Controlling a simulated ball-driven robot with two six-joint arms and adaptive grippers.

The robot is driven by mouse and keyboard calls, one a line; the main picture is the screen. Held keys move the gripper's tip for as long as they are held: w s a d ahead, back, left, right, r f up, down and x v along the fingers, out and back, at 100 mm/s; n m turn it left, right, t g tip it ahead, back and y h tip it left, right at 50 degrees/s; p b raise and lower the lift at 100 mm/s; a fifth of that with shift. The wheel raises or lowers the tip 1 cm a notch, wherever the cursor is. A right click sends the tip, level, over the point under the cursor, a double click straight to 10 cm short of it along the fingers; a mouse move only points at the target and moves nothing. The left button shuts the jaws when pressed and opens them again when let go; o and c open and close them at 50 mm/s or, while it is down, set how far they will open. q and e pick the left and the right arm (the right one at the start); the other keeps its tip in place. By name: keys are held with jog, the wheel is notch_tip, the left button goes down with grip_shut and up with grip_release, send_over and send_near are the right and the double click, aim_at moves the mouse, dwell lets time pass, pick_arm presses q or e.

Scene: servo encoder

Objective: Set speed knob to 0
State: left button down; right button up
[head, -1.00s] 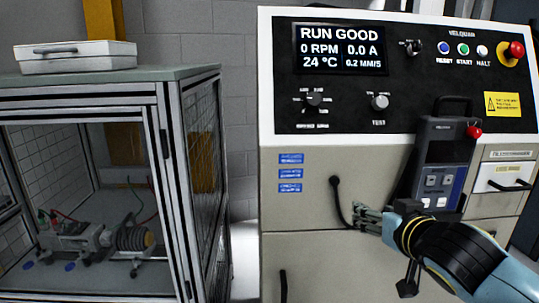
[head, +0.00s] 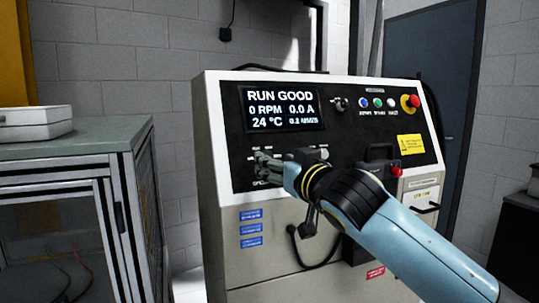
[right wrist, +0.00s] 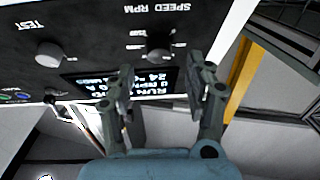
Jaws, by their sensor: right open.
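The dark speed knob (right wrist: 158,50) shows in the right wrist view, under the "SPEED RPM" label, which appears upside down there. My right gripper (right wrist: 160,88) is open and empty, its two fingers apart on either side of the knob's line, with a gap to the panel. In the head view my right gripper (head: 268,166) is in front of the panel's lower left and hides most of the speed knob. The knob's pointer direction cannot be made out. The display (head: 283,109) reads RUN GOOD, 0 RPM, 0.0 A, 24 °C. My left gripper is not in view.
A pale test knob (right wrist: 50,53) is beside the speed knob. The panel's upper right has coloured buttons (head: 378,103) and a red emergency stop (head: 414,101). A handheld unit (head: 380,155) is partly behind my arm. A glass-sided enclosure (head: 125,200) stands left.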

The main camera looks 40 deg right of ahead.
jog(key=shift+w+d, duration=0.2)
jog(key=shift+w, duration=0.75)
jog(key=shift+w+d, duration=0.15)
jog(key=shift+w, duration=0.75)
jog(key=shift+p, duration=0.3)
grip_shut()
